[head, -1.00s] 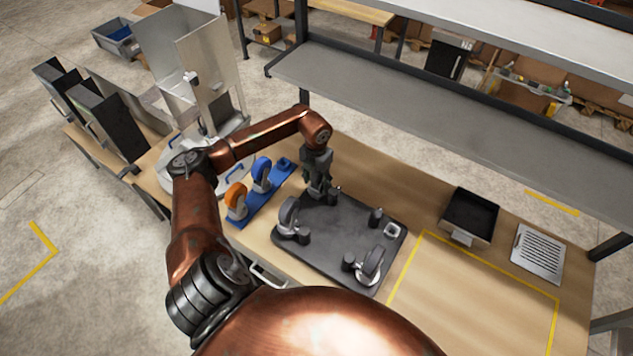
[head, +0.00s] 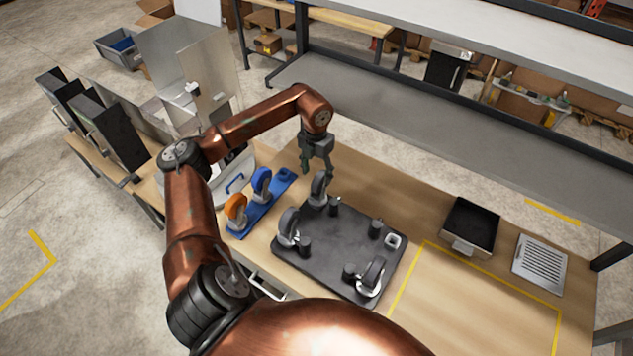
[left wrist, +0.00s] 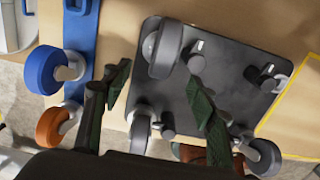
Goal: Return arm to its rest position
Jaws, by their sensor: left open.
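My left gripper (head: 318,163) is open and empty above the table, just behind the far left corner of a dark plate (head: 340,262). In the left wrist view its green-padded fingers (left wrist: 157,100) are spread apart, with a grey caster wheel (left wrist: 163,48) showing between and beyond them. That caster (head: 318,188) stands on the plate below the gripper, apart from it. Two more grey casters, one at the left (head: 288,228) and one at the near right (head: 372,275), stand on the plate. My right gripper is not in view.
A blue holder (head: 262,212) with an orange wheel (head: 236,208) and a blue wheel (head: 262,180) lies left of the plate. A black tray (head: 470,222) and a slotted white panel (head: 540,262) lie at the right. A grey shelf (head: 400,105) runs behind. A yellow-outlined table area is clear.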

